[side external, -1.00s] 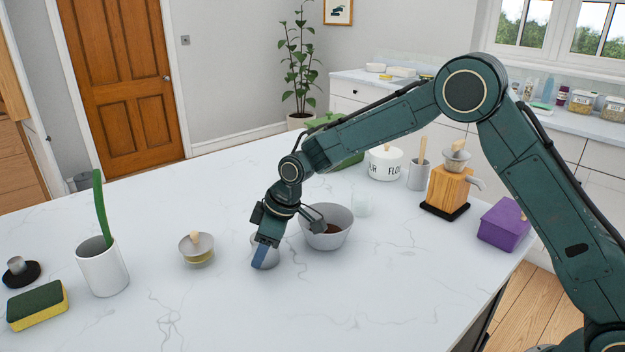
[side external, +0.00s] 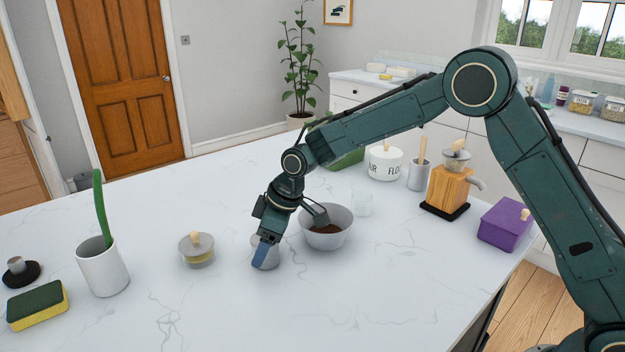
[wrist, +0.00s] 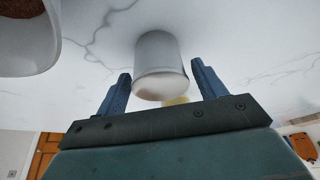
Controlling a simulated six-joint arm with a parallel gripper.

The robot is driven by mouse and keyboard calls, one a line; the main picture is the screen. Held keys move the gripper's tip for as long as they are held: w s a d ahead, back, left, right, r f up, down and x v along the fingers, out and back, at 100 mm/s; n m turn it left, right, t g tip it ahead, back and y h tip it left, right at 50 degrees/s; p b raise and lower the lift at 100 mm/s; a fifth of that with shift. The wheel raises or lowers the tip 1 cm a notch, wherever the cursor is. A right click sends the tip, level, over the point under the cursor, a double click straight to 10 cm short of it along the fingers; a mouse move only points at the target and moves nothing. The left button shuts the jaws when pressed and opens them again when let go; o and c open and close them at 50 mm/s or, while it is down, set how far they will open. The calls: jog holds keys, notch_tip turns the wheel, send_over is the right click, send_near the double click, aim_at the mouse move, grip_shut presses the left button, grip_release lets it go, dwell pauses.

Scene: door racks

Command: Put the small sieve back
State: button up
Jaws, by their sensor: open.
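My gripper (side external: 268,252) is open, low over the marble worktop, at a small pale grey cup (side external: 268,256). In the wrist view the cup (wrist: 160,65) shows between and beyond the two blue fingertips (wrist: 163,85), with a gap on each side. I cannot tell for sure which thing is the small sieve. A shallow grey piece with a wooden knob (side external: 196,244) sits on a low glass with yellowish contents, left of my gripper. A similar grey piece (side external: 456,158) tops the wooden grinder (side external: 447,190).
A grey bowl (side external: 327,238) of brown contents stands close to the right of my gripper. A white pot (side external: 103,270), sponge (side external: 38,305) and black-based item (side external: 20,272) stand left. A flour crock (side external: 385,164) and purple box (side external: 503,225) stand right. The front worktop is clear.

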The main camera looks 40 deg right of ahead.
jog(key=v, duration=1)
jog(key=shift+r, duration=0.25)
jog(key=shift+s+d, duration=0.1)
jog(key=s+d+r+m+t+h, duration=0.1)
jog(key=s+d+r, duration=0.2)
jog(key=s, duration=0.3)
jog(key=s+d+r+m, duration=0.2)
jog(key=s+d+r, duration=0.1)
jog(key=s+r, duration=0.15)
jog(key=s+d+r+m+t+h, duration=0.1)
jog(key=s+d+r, duration=0.2)
jog(key=s, duration=0.3)
jog(key=s+d+f+m, duration=0.1)
jog(key=s+d+m, duration=0.1)
jog(key=s, duration=0.7)
jog(key=s+d+f+m+h, duration=0.1)
jog(key=s+d+f+m, duration=0.1)
jog(key=s, duration=0.7)
jog(key=shift+d+f+m, duration=0.15)
jog(key=shift+d+m, duration=0.35)
jog(key=shift+d, duration=0.55)
jog(key=shift+w, duration=0.1)
